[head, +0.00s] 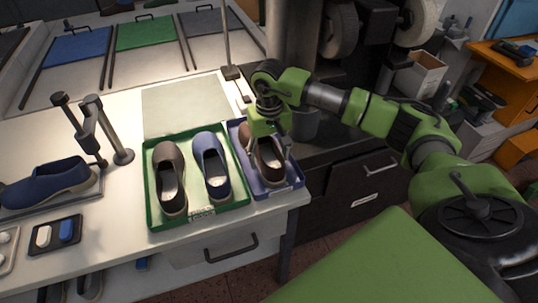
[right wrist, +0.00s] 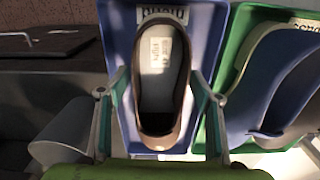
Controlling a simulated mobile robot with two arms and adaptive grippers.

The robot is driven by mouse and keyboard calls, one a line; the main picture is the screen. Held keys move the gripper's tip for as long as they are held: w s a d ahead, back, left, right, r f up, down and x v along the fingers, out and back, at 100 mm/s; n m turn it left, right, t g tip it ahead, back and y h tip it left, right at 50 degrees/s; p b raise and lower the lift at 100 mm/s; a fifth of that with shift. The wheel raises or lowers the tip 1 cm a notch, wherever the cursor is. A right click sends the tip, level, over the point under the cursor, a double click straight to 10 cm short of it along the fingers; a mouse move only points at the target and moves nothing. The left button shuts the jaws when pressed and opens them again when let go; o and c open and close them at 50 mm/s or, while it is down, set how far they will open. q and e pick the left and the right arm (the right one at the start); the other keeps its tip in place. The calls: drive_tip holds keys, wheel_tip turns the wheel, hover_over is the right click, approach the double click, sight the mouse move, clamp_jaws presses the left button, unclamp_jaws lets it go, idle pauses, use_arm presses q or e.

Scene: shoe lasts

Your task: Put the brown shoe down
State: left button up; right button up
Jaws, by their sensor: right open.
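A brown shoe (head: 270,168) with a pale insole lies upright in the blue tray (head: 283,191) at the right of the bench. In the right wrist view this shoe (right wrist: 158,62) lies lengthwise between the fingers, inside the blue tray (right wrist: 207,25). My right gripper (head: 269,150) is low over the tray, open, with one finger on each side of the shoe. Whether the fingers touch it is unclear. Another brown shoe (head: 169,176) stands in the green tray (head: 152,205) beside a blue shoe (head: 213,168). My left gripper is out of view.
A blue shoe (head: 48,184) is at the far left, near a metal stand (head: 110,138). A pale mat (head: 185,106) lies behind the trays. The blue tray is close to the bench's right edge, with a dark drawer cabinet (head: 345,185) beyond.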

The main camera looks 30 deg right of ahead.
drive_tip(key=shift+r, duration=0.6)
wheel_tip(320, 180, up, 11)
drive_tip(key=b, duration=0.3)
drive_tip(key=shift+s, duration=0.1)
